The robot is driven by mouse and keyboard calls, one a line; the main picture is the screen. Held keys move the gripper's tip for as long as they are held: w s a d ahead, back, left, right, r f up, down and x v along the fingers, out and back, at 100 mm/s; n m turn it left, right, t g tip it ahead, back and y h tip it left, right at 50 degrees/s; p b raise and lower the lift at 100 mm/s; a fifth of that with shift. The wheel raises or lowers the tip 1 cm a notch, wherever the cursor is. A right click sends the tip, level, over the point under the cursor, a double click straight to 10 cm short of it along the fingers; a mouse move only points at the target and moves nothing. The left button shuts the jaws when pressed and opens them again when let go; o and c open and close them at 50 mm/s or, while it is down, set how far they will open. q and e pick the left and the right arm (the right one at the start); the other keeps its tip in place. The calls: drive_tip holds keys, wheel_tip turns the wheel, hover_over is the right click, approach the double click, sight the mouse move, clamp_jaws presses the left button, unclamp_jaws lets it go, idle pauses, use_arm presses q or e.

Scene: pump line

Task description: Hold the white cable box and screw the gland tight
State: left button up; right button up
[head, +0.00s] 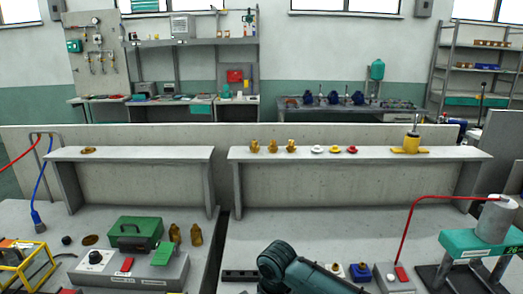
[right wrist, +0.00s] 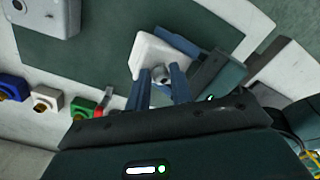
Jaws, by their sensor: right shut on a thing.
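In the right wrist view, the white cable box (right wrist: 147,53) is tilted in front of my right gripper (right wrist: 160,78). The two blue fingers of that gripper are shut on a small grey round part, which looks like the gland (right wrist: 160,74), at the near face of the box. A blue finger-like part (right wrist: 180,42) of what looks like my left gripper lies along the far right edge of the box, with a dark body beside it. Whether it grips the box is hidden. In the head view neither gripper's fingertips show.
In the right wrist view, blue (right wrist: 14,87), white (right wrist: 46,100) and green (right wrist: 83,108) blocks with brass-coloured centres stand at left, near a grey box (right wrist: 48,14). In the head view, a green-lidded case (head: 135,232) is at left and a press-like stand (head: 478,243) at right.

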drive_tip(key=m, duration=0.7)
drive_tip(key=shift+d, duration=0.1)
drive_tip(key=m, duration=0.4)
drive_tip(key=shift+w+d+f, duration=0.1)
clamp_jaws()
drive_tip(key=m, duration=0.3)
drive_tip(key=shift+m, duration=0.4)
drive_tip(key=m, duration=1.2)
drive_tip(key=shift+a, duration=0.2)
drive_tip(key=shift+d+m, duration=0.1)
drive_tip(key=shift+m, duration=1.1)
